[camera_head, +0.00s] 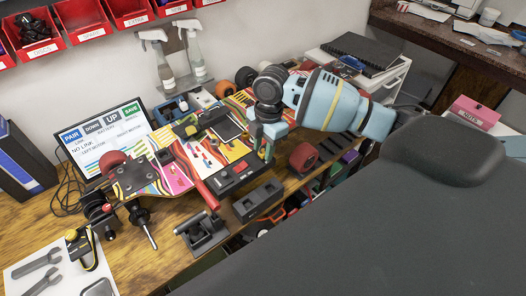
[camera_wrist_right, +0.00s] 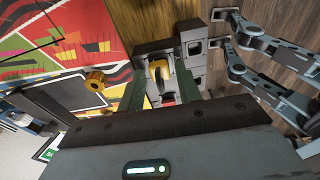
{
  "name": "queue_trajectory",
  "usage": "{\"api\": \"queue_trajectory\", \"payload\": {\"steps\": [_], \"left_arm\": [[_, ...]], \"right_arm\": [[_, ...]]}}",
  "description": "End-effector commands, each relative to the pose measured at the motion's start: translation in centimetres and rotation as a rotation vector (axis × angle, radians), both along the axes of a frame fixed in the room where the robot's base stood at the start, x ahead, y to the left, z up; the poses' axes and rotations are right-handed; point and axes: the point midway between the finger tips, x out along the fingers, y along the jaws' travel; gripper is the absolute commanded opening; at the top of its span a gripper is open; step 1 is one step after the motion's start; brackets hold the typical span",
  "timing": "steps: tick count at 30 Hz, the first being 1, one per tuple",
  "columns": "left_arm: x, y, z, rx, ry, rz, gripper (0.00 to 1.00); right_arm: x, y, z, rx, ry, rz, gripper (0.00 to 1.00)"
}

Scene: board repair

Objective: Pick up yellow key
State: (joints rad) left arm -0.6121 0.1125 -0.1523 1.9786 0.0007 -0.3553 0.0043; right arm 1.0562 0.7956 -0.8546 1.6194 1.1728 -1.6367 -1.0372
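In the right wrist view, a yellow piece (camera_wrist_right: 156,74), which looks like the yellow key, sits in a grey and black holder (camera_wrist_right: 194,48). A small red part shows just below it. My right gripper (camera_wrist_right: 160,88) has its two green fingers apart, one on each side of the yellow piece, with gaps between. In the head view my right gripper (camera_head: 266,150) points down over the right end of the colourful skateboard deck (camera_head: 178,176); I cannot make out the yellow piece there. My left gripper is not in view.
A yellow knob (camera_wrist_right: 95,80) stands on the board, left of the fingers. A black block (camera_head: 257,200) and a grey fixture (camera_head: 203,234) stand near the table's front edge. A screen (camera_head: 104,140) and spray bottles (camera_head: 194,56) are behind. A paper with wrenches (camera_head: 42,262) lies front left.

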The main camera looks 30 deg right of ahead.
Motion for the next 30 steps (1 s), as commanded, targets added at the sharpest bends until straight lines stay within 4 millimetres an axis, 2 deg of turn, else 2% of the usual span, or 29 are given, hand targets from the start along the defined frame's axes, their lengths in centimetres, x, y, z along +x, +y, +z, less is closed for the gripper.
{"api": "queue_trajectory", "payload": {"steps": [1, 6, 8, 19, 23, 27, 30], "left_arm": [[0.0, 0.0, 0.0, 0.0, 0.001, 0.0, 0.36], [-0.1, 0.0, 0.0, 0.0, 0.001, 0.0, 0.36], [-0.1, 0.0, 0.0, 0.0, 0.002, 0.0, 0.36], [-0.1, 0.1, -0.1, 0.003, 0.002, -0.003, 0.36], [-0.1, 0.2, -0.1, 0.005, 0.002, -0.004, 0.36], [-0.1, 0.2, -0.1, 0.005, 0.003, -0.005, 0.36], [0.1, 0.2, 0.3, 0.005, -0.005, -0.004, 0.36]], "right_arm": [[0.0, 0.0, 0.0, 0.0, 0.0, 0.0, 0.28], [0.0, 0.0, 0.0, 0.0, 0.0, 0.0, 0.05], [0.0, 0.0, 0.0, 0.0, 0.0, 0.0, 0.0], [0.1, 0.0, 0.5, 0.001, -0.002, 0.0, 0.0], [0.1, 0.0, 1.6, 0.0, -0.004, 0.0, 0.0], [0.1, 0.0, 3.7, 0.001, -0.004, 0.001, 0.0], [-1.6, 0.3, 3.8, -0.001, 0.0, 0.003, 0.0]]}}
